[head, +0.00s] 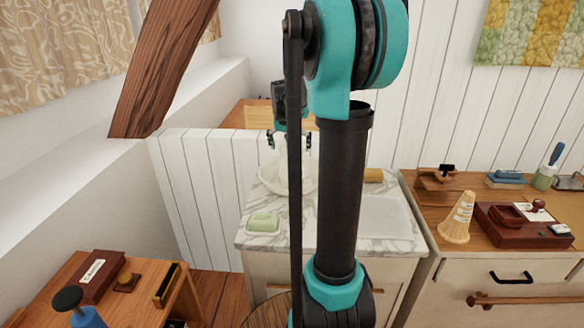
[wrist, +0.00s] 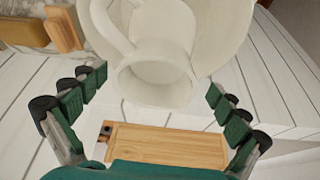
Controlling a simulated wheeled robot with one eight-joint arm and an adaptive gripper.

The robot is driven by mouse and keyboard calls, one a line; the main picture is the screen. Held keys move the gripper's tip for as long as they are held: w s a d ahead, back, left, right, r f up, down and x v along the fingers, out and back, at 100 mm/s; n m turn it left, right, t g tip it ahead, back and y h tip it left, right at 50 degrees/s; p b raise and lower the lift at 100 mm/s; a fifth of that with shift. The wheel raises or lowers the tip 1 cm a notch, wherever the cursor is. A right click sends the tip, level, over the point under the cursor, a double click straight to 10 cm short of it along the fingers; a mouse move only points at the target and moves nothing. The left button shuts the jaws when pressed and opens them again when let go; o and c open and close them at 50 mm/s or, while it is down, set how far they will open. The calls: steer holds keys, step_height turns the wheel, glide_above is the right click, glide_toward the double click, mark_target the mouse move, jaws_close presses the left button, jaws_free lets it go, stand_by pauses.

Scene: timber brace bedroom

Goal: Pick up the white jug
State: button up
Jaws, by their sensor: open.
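The white jug (wrist: 160,75) shows in the wrist view with its round mouth facing the camera and its handle at the upper left. A pale basin (wrist: 225,40) shows behind it. In the head view the basin (head: 270,184) sits on the marble-topped washstand, and the jug is mostly hidden by my arm. My gripper (wrist: 156,84) is open, with one finger on each side of the jug's mouth and visible gaps to both. In the head view my gripper (head: 291,139) is above the basin, partly covered by my arm.
The marble top (head: 384,240) also holds a green soap dish (head: 263,222). A wooden dresser (head: 460,258) with a cone and red box stands at right. A wooden desk (head: 130,300) is at lower left. A timber brace (head: 163,70) slants at upper left.

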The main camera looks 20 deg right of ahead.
steer(key=x, duration=0.5)
steer(key=shift+d, duration=0.25)
steer(key=shift+r, duration=0.1)
steer(key=c, duration=1.8)
steer(key=shift+c, duration=0.2)
